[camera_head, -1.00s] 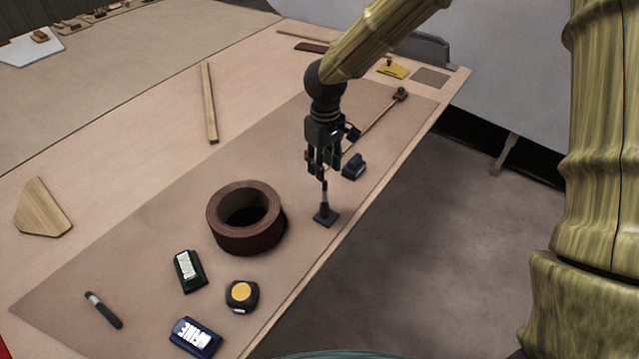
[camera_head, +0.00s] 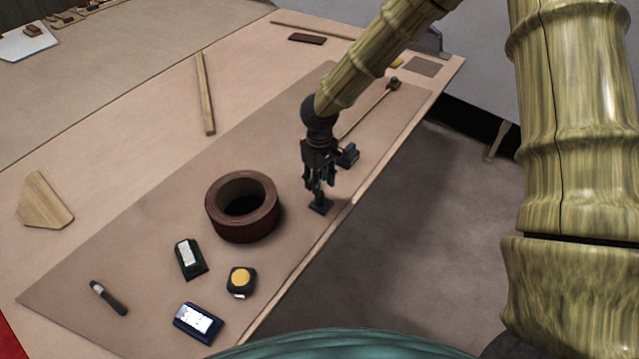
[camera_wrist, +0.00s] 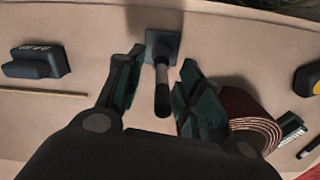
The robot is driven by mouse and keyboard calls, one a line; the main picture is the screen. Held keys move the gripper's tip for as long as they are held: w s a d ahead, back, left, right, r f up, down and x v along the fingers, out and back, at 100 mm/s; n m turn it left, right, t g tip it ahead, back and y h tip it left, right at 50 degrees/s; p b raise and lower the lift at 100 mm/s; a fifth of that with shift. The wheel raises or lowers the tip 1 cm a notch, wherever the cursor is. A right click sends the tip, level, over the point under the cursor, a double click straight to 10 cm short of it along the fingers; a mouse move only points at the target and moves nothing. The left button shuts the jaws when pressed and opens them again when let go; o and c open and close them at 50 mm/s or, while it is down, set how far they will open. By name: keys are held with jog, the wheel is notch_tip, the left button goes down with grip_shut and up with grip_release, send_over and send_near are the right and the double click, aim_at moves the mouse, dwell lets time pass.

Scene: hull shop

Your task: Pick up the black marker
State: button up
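A small dark upright rod on a square base (camera_head: 321,205) stands near the mat's right edge; it also shows in the wrist view (camera_wrist: 163,88), with its base beyond the fingertips. My gripper (camera_head: 318,182) is low over it. In the wrist view my gripper (camera_wrist: 160,82) has its fingers apart, one on each side of the rod, with gaps and no clear contact. A black pen-like thing with a pale band (camera_head: 108,298) lies at the mat's front left, far from my gripper. I cannot tell for certain which of the two is the black marker.
A brown tape roll (camera_head: 243,206) stands left of my gripper. A dark green labelled block (camera_head: 190,259), a yellow-topped tape measure (camera_head: 241,281) and a blue labelled block (camera_head: 197,323) lie nearer. In the wrist view a black block (camera_wrist: 38,63) is at left.

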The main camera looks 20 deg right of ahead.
jog(key=shift+s+f, duration=0.1)
jog(key=shift+f, duration=0.5)
grip_shut()
jog(key=shift+r, duration=0.15)
